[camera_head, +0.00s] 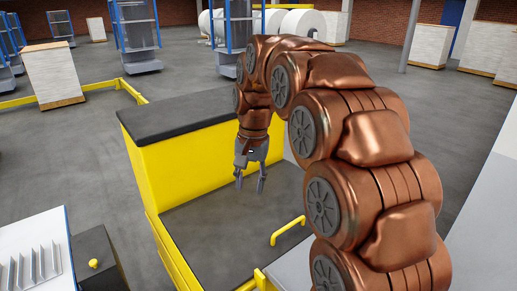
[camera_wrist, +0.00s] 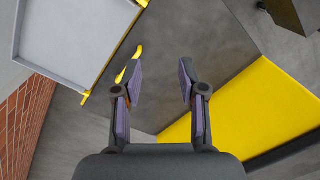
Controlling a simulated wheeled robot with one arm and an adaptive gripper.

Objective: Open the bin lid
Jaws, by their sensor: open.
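The bin lid (camera_head: 225,222) appears to be the flat dark grey panel beside a yellow wall; it lies flat and looks shut. A yellow bar handle (camera_head: 288,231) sits on it at the right. My gripper (camera_head: 251,182) is open and empty and points down above the panel, to the left of the handle and farther back. In the wrist view, my gripper (camera_wrist: 160,72) has its two fingers apart over the grey lid (camera_wrist: 195,45). The handle (camera_wrist: 136,52) shows at the left finger, which partly hides it. I cannot see contact between them.
A yellow wall with a black top (camera_head: 180,115) stands behind the lid. A black box with a yellow knob (camera_head: 94,263) is at the lower left. A grey tray (camera_wrist: 75,35) shows in the wrist view. Open floor (camera_head: 85,150) lies to the left.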

